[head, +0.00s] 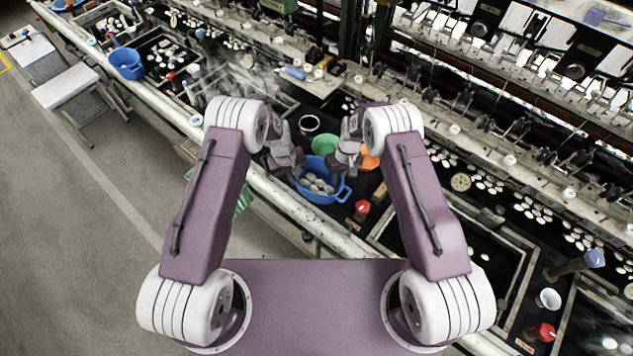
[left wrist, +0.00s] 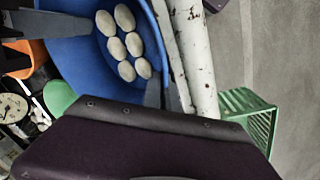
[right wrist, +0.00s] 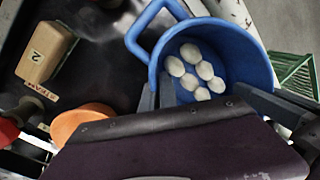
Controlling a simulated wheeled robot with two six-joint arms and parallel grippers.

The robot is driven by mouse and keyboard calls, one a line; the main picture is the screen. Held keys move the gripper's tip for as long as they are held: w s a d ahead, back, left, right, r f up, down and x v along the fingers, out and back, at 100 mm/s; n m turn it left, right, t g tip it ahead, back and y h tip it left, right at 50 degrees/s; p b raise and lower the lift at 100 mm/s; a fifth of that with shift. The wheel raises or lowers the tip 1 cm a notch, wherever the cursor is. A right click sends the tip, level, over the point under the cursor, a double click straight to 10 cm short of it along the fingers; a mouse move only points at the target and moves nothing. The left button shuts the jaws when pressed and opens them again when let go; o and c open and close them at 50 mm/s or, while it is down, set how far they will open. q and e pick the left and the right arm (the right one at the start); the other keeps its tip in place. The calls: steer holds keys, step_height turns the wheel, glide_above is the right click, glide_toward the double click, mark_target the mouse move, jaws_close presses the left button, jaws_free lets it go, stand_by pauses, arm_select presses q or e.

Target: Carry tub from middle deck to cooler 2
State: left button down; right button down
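A blue tub (head: 322,194) holding several pale cocoons (head: 318,183) stands on the dark deck in the middle of the head view. It also shows in the left wrist view (left wrist: 75,65) and the right wrist view (right wrist: 232,48), with a loop handle at its side. My left gripper (head: 292,165) is at the tub's left side, fingers spread over the tub. My right gripper (head: 342,165) is at its back right, fingers spread by the near rim. Neither appears closed on the tub; contact is unclear. A wooden block marked 2 (right wrist: 45,55) lies beside the tub.
A green bowl (head: 325,146) and an orange bowl (head: 369,160) sit behind the tub. A red-topped item (head: 362,208) stands right of it. A pale rail (head: 300,208) runs along the bench front. A green crate (left wrist: 248,118) is below, outside the rail.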

arm_select(q)
steer(key=shift+r, duration=0.1)
arm_select(e)
steer(key=shift+r, duration=0.1)
